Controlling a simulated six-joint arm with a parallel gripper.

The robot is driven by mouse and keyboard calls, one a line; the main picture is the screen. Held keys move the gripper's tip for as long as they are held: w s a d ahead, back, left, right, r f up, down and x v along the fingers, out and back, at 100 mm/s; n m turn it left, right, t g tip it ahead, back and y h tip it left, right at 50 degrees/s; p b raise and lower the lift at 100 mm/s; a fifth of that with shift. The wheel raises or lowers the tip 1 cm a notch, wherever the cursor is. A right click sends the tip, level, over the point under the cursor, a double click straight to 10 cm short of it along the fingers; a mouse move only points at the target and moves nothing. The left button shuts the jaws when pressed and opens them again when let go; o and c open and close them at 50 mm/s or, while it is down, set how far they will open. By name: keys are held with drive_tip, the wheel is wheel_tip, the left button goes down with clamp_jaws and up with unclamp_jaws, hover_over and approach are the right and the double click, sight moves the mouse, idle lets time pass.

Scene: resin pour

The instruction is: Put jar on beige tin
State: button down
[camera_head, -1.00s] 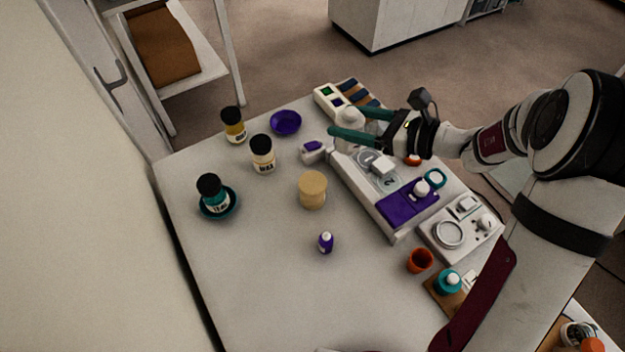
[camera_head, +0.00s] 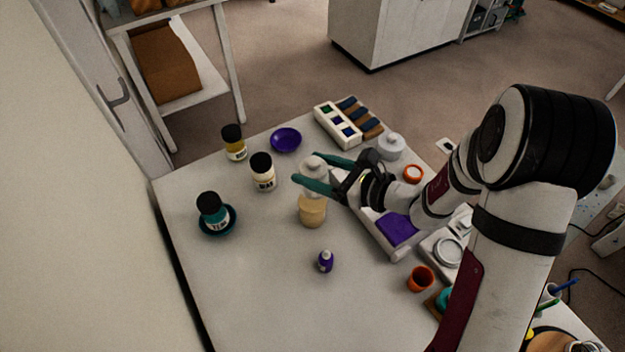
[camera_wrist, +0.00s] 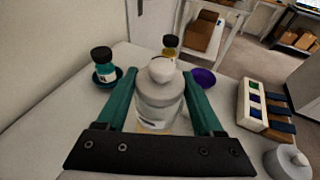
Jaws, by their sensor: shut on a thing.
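My gripper (camera_head: 306,169) has green fingers shut on a pale, clear-grey jar (camera_head: 313,167) with a rounded lid. The jar is upright between the fingers, as the wrist view also shows (camera_wrist: 160,100). The beige tin (camera_head: 312,213) stands on the table. In the head view the jar is right above the tin and its lower part overlaps the tin's top. A sliver of beige shows under the jar in the wrist view. I cannot tell whether jar and tin touch.
A small purple bottle (camera_head: 326,262) stands in front of the tin. A white-labelled bottle (camera_head: 263,173), a teal bottle (camera_head: 212,211) on a dish and a purple dish (camera_head: 286,140) are to the left and behind. A similar grey jar (camera_head: 390,147) stands behind right.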

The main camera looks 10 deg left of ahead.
drive_tip(key=f, duration=0.4)
drive_tip(key=shift+a+f, duration=0.15)
drive_tip(key=shift+a, duration=0.15)
drive_tip(key=shift+f, duration=0.1)
unclamp_jaws()
